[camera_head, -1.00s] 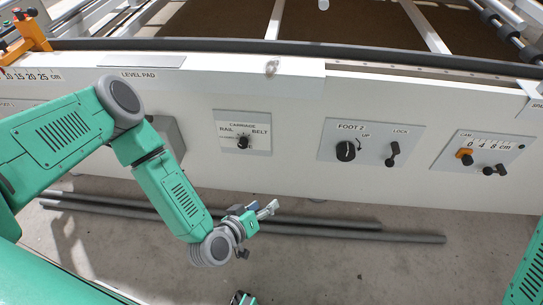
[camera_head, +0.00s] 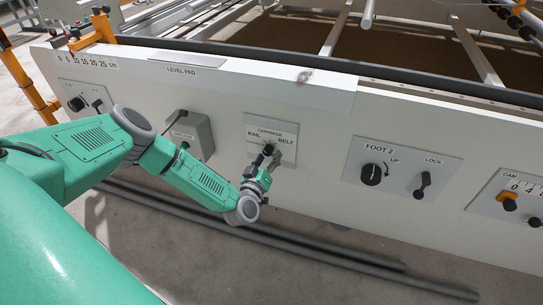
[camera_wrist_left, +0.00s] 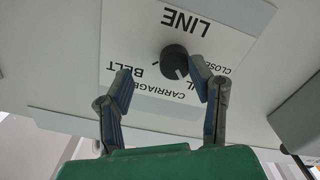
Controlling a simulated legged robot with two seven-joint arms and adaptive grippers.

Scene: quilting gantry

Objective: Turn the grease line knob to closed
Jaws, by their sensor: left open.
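A black round knob (camera_head: 268,149) sits on a white plate (camera_head: 288,170) on the gantry's front panel, marked CARRIAGE, RAIL and BELT. In the left wrist view the lettering is upside down, and LINE and CLOSED also show around the knob (camera_wrist_left: 174,62). My left gripper (camera_head: 262,164) is open in front of this plate, covering part of it. In the wrist view the left gripper's fingers (camera_wrist_left: 160,72) stand either side of the knob, the right one closer; contact cannot be told. A grey box (camera_head: 197,131) labelled GREASE is to the left. My right gripper is out of view.
To the right are the FOOT 2 plate (camera_head: 415,180) with a knob and LOCK lever, and the CAM plate (camera_head: 490,205). An orange bracket (camera_head: 104,26) stands at the panel's left end. Dark pipes (camera_head: 340,254) lie on the floor below.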

